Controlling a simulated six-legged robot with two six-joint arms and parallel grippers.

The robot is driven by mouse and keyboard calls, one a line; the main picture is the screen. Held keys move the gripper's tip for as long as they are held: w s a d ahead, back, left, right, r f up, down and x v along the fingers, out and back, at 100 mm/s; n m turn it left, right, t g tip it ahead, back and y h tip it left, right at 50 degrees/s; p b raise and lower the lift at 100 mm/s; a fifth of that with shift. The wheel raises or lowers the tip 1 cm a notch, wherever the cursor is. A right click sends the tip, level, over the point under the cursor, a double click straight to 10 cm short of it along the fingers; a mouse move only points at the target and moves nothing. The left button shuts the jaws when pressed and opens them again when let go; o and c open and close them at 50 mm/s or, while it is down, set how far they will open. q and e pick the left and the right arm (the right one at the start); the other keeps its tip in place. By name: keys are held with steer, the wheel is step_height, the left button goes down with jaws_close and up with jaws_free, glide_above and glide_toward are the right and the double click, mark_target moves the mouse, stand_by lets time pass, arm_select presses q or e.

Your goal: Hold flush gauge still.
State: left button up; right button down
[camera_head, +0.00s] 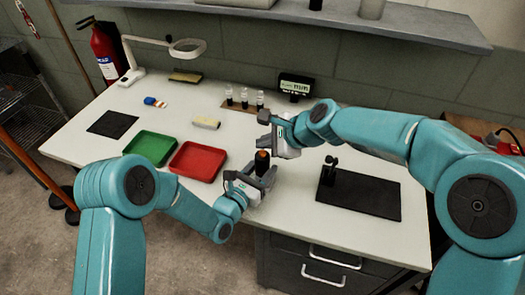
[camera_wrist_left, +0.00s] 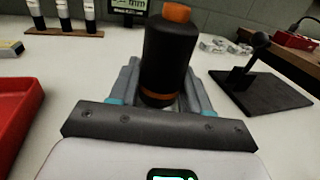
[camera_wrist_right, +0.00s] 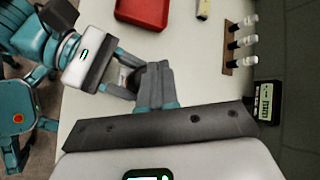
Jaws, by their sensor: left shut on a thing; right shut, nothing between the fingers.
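The flush gauge, which I take to be the black cylinder with an orange top (camera_head: 262,157), is upright in my left gripper (camera_head: 262,172) near the table's front edge. In the left wrist view, the gauge (camera_wrist_left: 171,52) stands between the two fingers, with an orange band low on its body. My left gripper is shut on it. My right gripper (camera_head: 265,142) is shut and empty, just above and behind the gauge. In the right wrist view its fingers (camera_wrist_right: 155,72) are together, beside my left gripper (camera_wrist_right: 124,84). The gauge is mostly hidden there.
A red tray (camera_head: 220,161) and a green tray (camera_head: 151,137) lie left of the grippers. A black mat (camera_head: 370,203) with a small black stand (camera_head: 329,170) is at right. Behind are three small bottles (camera_head: 244,97) and a digital display (camera_head: 295,86). The front left tabletop is clear.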

steer(key=shift+f, duration=0.35)
steer(key=shift+f, duration=0.5)
stand_by(0.7)
steer(key=shift+r, duration=0.95)
step_height(320, 180, up, 5)
stand_by(0.4)
stand_by(0.4)
arm_select(q)
steer(key=o, duration=1.3)
